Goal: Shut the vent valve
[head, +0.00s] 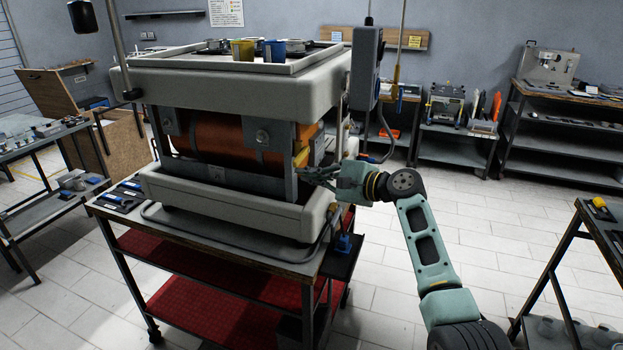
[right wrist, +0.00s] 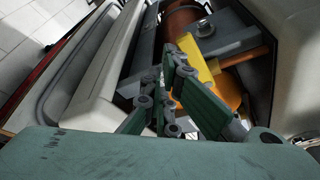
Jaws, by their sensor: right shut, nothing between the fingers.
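The open boiler (head: 225,95) stands on a cart, with an orange-brown tank (head: 215,138) inside its open side. A yellow part, which looks like the vent valve's handle (head: 301,158), shows at the right end of the opening. In the right wrist view this yellow handle (right wrist: 196,68) lies beside an orange pipe, just behind and right of the fingers. My right gripper (head: 306,173) is shut and empty at the opening's right corner; its fingertips (right wrist: 164,66) overlap the handle's near edge in the picture. I cannot tell whether they touch it. My left gripper is out of view.
The cart (head: 180,238) has red lower shelves, and tools lie on its left end. A grey box (head: 366,62) hangs at the boiler's right. Cups stand on the boiler's top. Workbenches line the back wall. The floor on the right (head: 480,215) is free.

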